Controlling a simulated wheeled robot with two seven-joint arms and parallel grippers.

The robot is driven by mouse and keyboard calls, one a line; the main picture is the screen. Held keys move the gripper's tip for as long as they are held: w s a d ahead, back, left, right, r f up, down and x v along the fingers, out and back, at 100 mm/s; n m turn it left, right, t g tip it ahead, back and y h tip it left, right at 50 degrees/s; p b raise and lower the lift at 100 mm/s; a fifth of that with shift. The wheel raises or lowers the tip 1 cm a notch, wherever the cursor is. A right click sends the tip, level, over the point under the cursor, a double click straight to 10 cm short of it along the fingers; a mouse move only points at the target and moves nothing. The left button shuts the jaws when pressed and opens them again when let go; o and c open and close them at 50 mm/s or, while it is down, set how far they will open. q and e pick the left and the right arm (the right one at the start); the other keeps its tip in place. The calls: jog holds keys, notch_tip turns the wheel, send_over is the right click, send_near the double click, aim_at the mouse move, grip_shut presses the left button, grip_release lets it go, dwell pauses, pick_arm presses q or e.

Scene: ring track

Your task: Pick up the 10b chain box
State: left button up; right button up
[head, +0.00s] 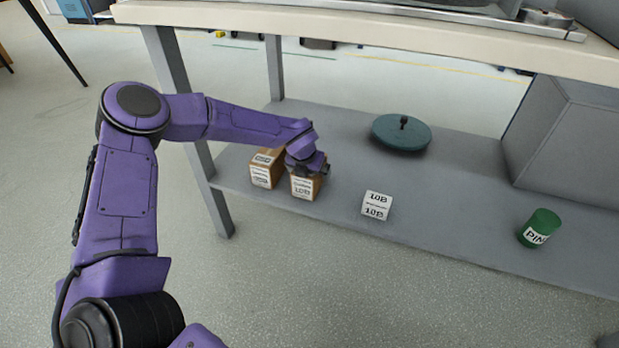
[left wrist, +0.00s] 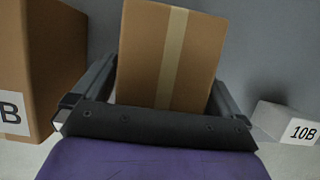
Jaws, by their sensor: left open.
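A brown cardboard box labelled 10B (head: 304,188) stands on the lower grey shelf near its front edge. My left gripper (head: 308,167) is at the top of this box. In the left wrist view the taped brown box (left wrist: 172,55) lies between the two open fingers. I cannot tell whether either finger touches it. The gripper hides part of the box in the head view. My right gripper is not in view.
Another brown box (head: 265,167) stands close on the left of the held-over box. A teal disc (head: 401,133) with a black knob lies farther back. A green PIN can (head: 539,228) stands at the right. The upper tabletop (head: 370,37) overhangs the shelf, and a leg (head: 190,95) stands left.

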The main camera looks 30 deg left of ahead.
pick_arm(q)
jog(key=shift+f, duration=0.15)
jog(key=shift+c, duration=0.3)
jog(key=c, duration=1.5)
jog(key=shift+c, duration=1)
jog(key=shift+r, duration=0.2)
